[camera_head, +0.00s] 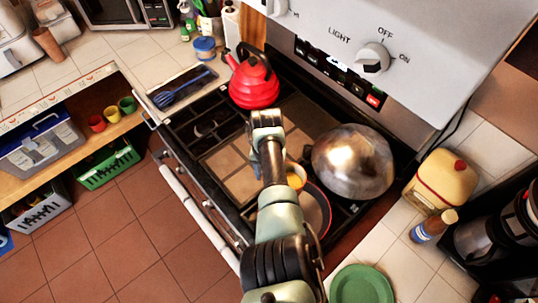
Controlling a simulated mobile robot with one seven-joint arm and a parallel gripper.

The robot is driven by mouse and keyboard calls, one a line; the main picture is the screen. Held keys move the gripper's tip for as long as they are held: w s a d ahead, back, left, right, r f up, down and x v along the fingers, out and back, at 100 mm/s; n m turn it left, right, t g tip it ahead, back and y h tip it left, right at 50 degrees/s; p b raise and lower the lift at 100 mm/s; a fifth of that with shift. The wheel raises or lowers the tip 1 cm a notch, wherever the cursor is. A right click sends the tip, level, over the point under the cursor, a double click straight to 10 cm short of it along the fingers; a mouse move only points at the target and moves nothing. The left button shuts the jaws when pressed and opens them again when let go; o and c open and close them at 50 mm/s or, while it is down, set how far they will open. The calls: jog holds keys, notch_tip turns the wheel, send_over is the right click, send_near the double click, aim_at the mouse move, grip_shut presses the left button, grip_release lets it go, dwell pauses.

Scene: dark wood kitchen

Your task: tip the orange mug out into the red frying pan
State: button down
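An orange thing (296,180), likely the orange mug, shows just right of my arm, over or beside the pan. My arm hides much of it, so I cannot tell whether it is held or tilted. The red frying pan (327,212) is on the right part of the stove, with its red rim and pale inside partly showing behind my arm. My arm reaches up the middle of the picture over the stove. My gripper's fingers are hidden behind the arm.
A large shiny metal dome or bowl (352,160) sits close to the pan's upper right. A red kettle (253,82) stands at the stove's back left. A green plate (362,285), a jar (441,180) and a bottle (434,225) are on the right counter.

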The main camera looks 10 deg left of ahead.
jog(key=p, duration=0.1)
jog(key=m+t+y+p, duration=0.1)
jog(key=t+y+p, duration=0.1)
jog(key=shift+s+d+f, duration=0.1)
jog(key=shift+s+f, duration=0.15)
jog(key=shift+s, duration=0.05)
dwell(0.3)
jog(key=shift+r+m+t+y, duration=0.1)
jog(key=shift+m+t+y, duration=0.2)
jog(key=shift+t, duration=0.2)
jog(key=shift+s+d+r+t+y, duration=0.2)
jog(key=shift+r+t+y, duration=0.1)
jog(key=shift+t+y, duration=0.4)
jog(key=shift+s+d+r+t+y, duration=0.15)
jog(key=shift+r+t+y, duration=0.1)
jog(key=shift+t+y, duration=0.45)
jog(key=shift+w, duration=0.1)
